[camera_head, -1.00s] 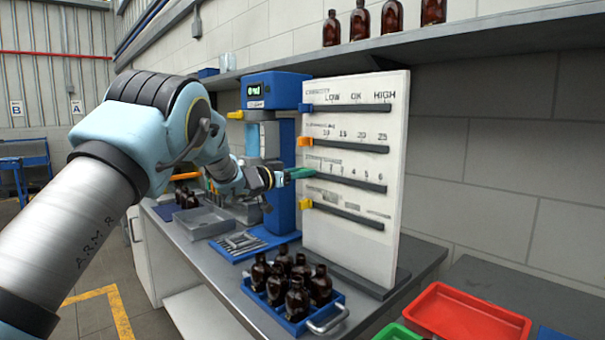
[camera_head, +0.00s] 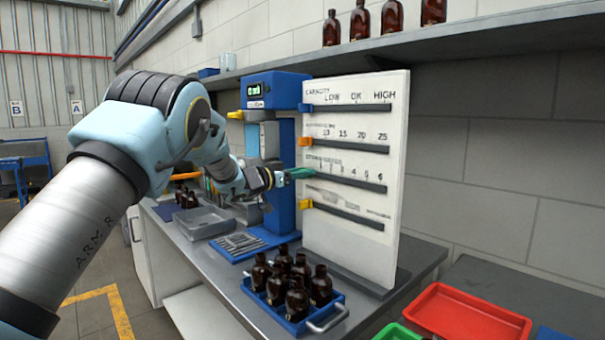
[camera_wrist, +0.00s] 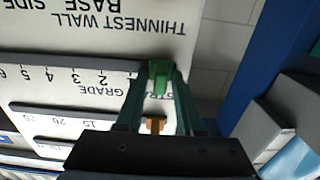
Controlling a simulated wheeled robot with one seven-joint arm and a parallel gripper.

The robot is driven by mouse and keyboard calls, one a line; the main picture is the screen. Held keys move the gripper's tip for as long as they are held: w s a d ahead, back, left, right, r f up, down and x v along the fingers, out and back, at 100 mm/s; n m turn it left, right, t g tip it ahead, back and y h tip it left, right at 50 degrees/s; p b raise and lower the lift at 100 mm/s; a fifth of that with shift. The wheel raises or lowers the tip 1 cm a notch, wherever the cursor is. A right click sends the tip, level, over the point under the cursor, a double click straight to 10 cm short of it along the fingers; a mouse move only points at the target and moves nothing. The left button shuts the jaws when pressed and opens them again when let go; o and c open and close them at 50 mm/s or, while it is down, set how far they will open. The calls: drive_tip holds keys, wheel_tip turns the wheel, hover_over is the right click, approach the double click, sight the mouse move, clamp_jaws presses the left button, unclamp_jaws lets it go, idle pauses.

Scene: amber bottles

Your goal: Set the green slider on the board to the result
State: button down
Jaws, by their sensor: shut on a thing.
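The white board (camera_head: 353,230) stands upright on the bench with several horizontal slider tracks. The green slider (camera_wrist: 161,78) sits near the low-number end of its track, beside the mark 1, in the wrist view. My gripper (camera_wrist: 158,85) is shut on the green slider, one finger on each side. In the head view my gripper (camera_head: 296,174) is at the board's left edge, and its fingers hide most of the slider. An orange slider (camera_head: 304,141) sits at the left of the track above.
A blue slider (camera_head: 306,107) and a yellow slider (camera_head: 306,204) sit at the left of other tracks. A blue tester with a display (camera_head: 275,92) stands left of the board. A blue crate of amber bottles (camera_head: 338,300) and a red tray (camera_head: 468,313) lie in front.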

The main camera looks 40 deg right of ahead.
drive_tip(key=s+b, duration=0.1)
drive_tip(key=s, duration=0.2)
drive_tip(key=s+b, duration=0.2)
drive_tip(key=s, duration=0.2)
drive_tip(key=s+b, duration=0.2)
drive_tip(key=s, duration=0.2)
drive_tip(key=shift+s+a+f, duration=0.15)
drive_tip(key=shift+s+a, duration=0.1)
drive_tip(key=shift+a, duration=0.15)
drive_tip(key=shift+s, duration=0.25)
drive_tip(key=c, duration=0.8)
unclamp_jaws()
drive_tip(key=shift+c, duration=0.2)
drive_tip(key=shift+a, duration=0.1)
drive_tip(key=b, duration=0.3)
approach(342, 177)
drive_tip(key=a, duration=0.4)
drive_tip(key=shift+w+a, duration=0.1)
drive_tip(key=shift+a, duration=0.1)
